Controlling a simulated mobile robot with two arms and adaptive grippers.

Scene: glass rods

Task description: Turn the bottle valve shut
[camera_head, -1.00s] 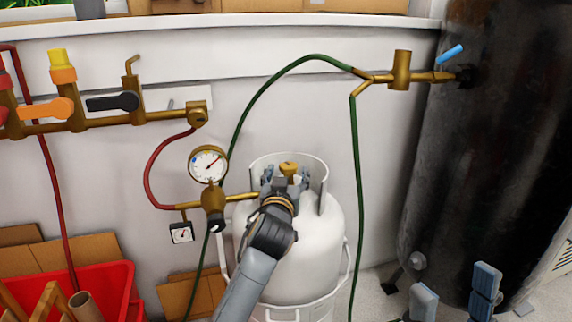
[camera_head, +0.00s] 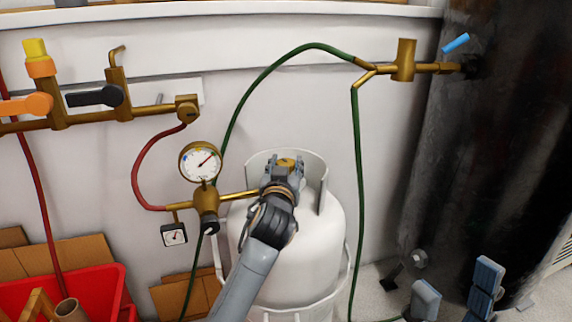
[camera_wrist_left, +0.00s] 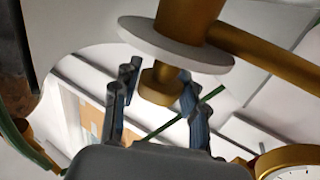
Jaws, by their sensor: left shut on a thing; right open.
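The white gas bottle (camera_head: 300,258) stands upright on the floor with a collar around its top. Its brass valve knob (camera_head: 287,163) shows at the top, inside the collar. My left gripper (camera_head: 283,172) reaches over the bottle top and is shut on the valve knob. In the left wrist view the knob (camera_wrist_left: 158,88) sits between the two fingers, under a pale disc and brass stem. The fingers partly hide the knob in the head view. My right gripper (camera_head: 455,290) is open and empty at the bottom right, apart from the bottle.
A pressure gauge (camera_head: 200,161) and brass regulator (camera_head: 206,203) stand left of the bottle, joined by a brass pipe. A green hose (camera_head: 358,200) passes right of it. A dark tank (camera_head: 500,150) stands at the right. A red bin (camera_head: 95,290) is at lower left.

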